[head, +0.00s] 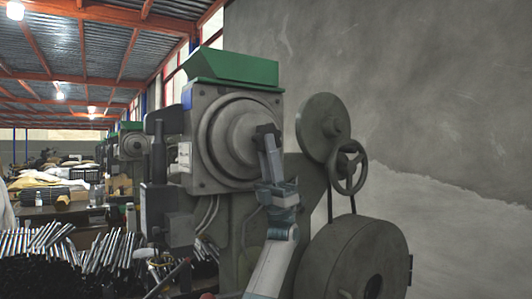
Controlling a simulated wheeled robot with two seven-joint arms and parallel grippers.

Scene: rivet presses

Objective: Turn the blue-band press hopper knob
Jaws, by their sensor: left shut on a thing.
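The blue-band press (238,225) is a grey-green machine with a green hopper (235,68) on top. A small blue band (187,102) shows at the upper left edge of its head. A round, stepped grey knob (215,133) sits on the front face below the hopper. My left gripper (267,136) reaches up from below to the right side of this knob. It is shut on the knob; its fingers hide part of the knob's centre and right side, so the exact grip is hard to see. My right gripper is not in view.
A handwheel (348,168), an upper pulley (323,127) and a large lower wheel (355,262) stand close on the right. Many metal rods (105,252) lie at the lower left. More presses (130,147) stand behind. A grey wall (430,90) fills the right.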

